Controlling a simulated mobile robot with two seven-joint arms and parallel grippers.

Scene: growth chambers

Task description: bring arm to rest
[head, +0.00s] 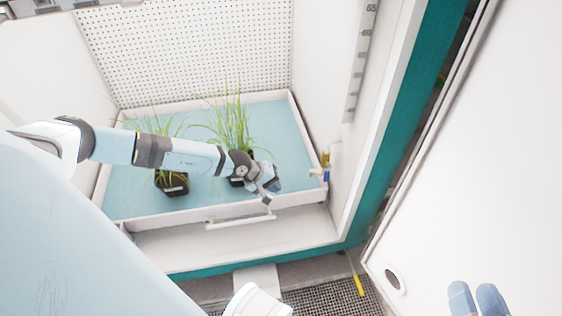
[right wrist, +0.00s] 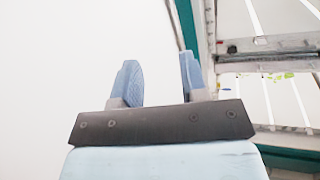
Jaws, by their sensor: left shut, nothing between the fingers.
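My left arm reaches in from the left across the chamber. Its gripper (head: 266,192) is over the front part of the blue-floored tray (head: 205,204), shut and empty, just right of a black pot of tall grass (head: 232,125) that it partly hides. A second potted grass plant (head: 172,183) stands to the left, partly behind the arm. My right gripper (head: 476,298) shows at the lower right, in front of a white panel. In the right wrist view its two light-blue fingers (right wrist: 158,82) stand apart with nothing between them.
The chamber has a perforated back wall (head: 190,45) and white side walls. A white handle (head: 240,219) is on the tray's front. A small tap with a blue part (head: 325,170) is at the right. An open white door (head: 470,150) stands right, with a teal frame beside it.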

